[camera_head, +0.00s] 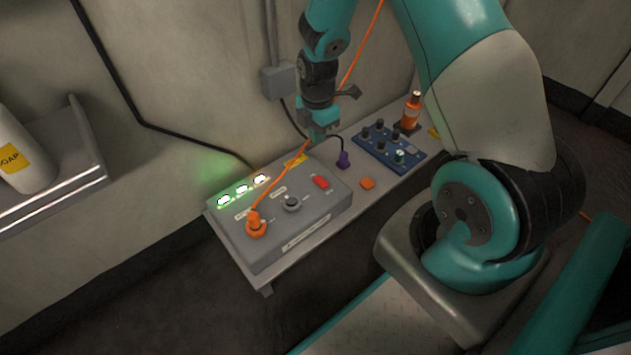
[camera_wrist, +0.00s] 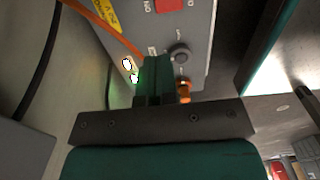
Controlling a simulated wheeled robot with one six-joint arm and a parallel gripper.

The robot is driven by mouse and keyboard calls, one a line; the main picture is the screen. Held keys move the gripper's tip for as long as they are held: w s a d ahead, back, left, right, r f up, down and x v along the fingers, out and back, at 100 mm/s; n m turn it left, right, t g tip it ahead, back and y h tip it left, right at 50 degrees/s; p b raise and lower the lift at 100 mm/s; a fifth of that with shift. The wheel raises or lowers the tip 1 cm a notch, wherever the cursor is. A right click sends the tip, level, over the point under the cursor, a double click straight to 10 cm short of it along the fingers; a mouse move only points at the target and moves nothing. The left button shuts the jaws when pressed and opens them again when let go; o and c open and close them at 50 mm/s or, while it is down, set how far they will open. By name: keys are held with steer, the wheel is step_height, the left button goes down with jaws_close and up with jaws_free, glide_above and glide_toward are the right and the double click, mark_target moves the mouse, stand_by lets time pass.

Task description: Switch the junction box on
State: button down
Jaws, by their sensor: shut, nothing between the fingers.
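The grey junction box (camera_head: 290,235) sits on a low shelf against the wall. Its top has a row of lit green-white lights (camera_head: 242,188), a dark round knob (camera_head: 292,203), a red switch (camera_head: 321,182) and an orange plug (camera_head: 256,226) with an orange cable. My gripper (camera_head: 319,134) is shut and empty, above and behind the box's rear right side, apart from it. In the wrist view, my shut green fingers (camera_wrist: 157,65) point toward the box face (camera_wrist: 200,30), which shows the knob (camera_wrist: 180,54) and red switch (camera_wrist: 170,5). The fingers hide part of the box.
The orange cable (camera_head: 361,50) runs up past my arm.

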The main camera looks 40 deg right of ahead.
mark_target(318, 178)
step_height(318, 178, down, 14)
steer(key=b, duration=0.9)
